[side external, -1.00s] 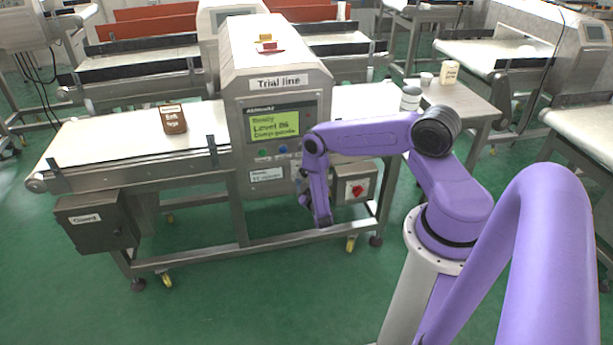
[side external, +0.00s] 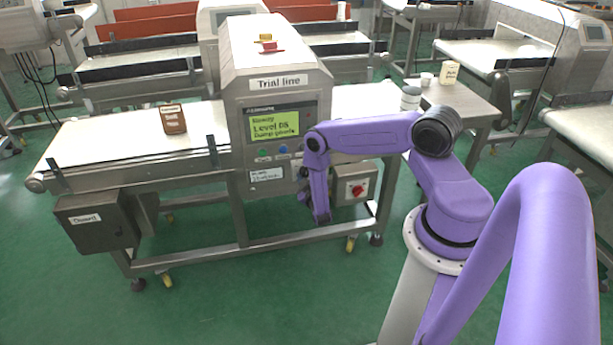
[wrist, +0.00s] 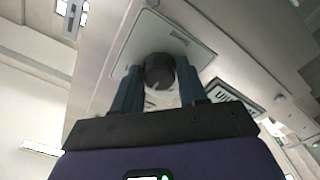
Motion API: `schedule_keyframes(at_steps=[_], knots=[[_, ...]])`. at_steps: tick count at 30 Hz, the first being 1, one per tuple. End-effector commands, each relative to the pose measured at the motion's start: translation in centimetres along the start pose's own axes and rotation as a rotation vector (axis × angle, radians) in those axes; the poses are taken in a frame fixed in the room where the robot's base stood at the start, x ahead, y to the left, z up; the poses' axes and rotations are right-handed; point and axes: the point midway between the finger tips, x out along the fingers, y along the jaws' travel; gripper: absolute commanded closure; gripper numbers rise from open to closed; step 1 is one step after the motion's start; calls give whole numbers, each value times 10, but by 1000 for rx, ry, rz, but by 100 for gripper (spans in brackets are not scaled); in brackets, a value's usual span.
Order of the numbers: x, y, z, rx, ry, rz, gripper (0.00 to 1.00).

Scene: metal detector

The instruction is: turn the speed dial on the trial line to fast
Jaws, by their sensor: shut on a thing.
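The trial line detector (side external: 278,95) stands across its white conveyor, with a "Trial line" label and a green lit screen (side external: 274,124) reading "Ready" and "Level 06". The dark round dial (wrist: 158,72) sits on a pale plate in the wrist view. My gripper (wrist: 158,68) has one finger on each side of the dial and is shut on it. In the side view my gripper (side external: 303,188) is at the front of the detector, low on its right, and my arm hides the dial. The dial's markings are too unclear to read.
A grey box with a red switch (side external: 357,190) is just right of my gripper. A brown pack (side external: 173,120) stands on the belt at the left. A "Guard" box (side external: 92,222) hangs below. A side table (side external: 465,98) holds a cup and a cream container.

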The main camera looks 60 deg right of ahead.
Motion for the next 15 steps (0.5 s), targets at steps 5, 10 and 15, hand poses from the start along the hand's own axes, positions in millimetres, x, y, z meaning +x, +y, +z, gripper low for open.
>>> schedule_keyframes(at_steps=[5, 10, 15], knots=[[-1, 0, 0, 91, -1, 0, 88], [-1, 0, 0, 226, 0, 0, 88], [-1, 0, 0, 374, -1, 0, 88]])
